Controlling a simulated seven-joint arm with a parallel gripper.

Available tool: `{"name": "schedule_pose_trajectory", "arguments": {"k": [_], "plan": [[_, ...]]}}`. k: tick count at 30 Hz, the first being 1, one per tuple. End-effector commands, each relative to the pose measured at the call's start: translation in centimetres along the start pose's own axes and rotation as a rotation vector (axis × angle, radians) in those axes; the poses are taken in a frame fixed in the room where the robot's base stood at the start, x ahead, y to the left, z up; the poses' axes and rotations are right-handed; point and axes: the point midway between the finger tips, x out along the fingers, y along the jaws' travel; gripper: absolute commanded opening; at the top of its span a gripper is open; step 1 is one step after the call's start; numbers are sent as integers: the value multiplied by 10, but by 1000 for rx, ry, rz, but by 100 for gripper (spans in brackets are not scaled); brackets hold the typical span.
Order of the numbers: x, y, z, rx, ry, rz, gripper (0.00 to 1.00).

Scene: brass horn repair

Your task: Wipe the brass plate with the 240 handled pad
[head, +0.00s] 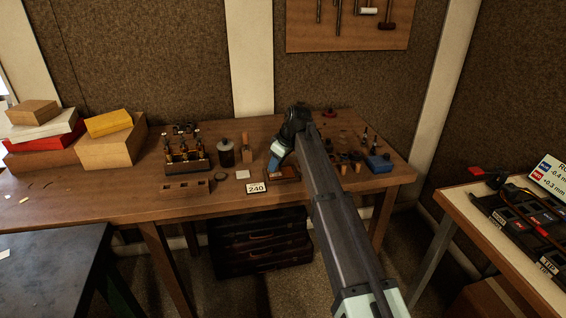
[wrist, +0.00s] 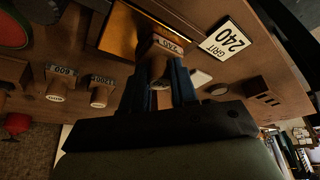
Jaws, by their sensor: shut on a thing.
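My gripper (head: 273,163) is at the back table, with its blue fingers pointing down. In the wrist view my gripper (wrist: 163,82) is shut on the wooden 240 handled pad (wrist: 168,45), whose label reads 240. The brass plate (wrist: 136,28) shows orange-gold in a wooden surround just beyond the pad, and the pad overlaps its near edge in the picture. I cannot tell whether the pad touches it. In the head view the plate's wooden surround (head: 289,173) is partly hidden by my arm.
A GRIT 240 sign (wrist: 230,42) stands beside the plate. Pads marked 600 (wrist: 60,80) and 1000 (wrist: 102,90) stand on the other side. A bottle rack (head: 186,158), dark jar (head: 225,153) and wooden block (head: 187,189) are to the left. A blue box (head: 379,164) is right.

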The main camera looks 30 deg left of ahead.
Motion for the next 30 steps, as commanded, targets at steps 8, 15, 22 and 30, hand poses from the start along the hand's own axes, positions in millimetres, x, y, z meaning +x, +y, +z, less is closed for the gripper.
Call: {"name": "schedule_pose_trajectory", "arguments": {"k": [8, 15, 22, 30], "plan": [[8, -19, -17, -1, 0, -1, 0], [-13, -22, -30, -1, 1, 0, 0], [-32, -22, -38, -1, 1, 0, 0], [-55, -22, -47, 0, 1, 0, 0]]}}
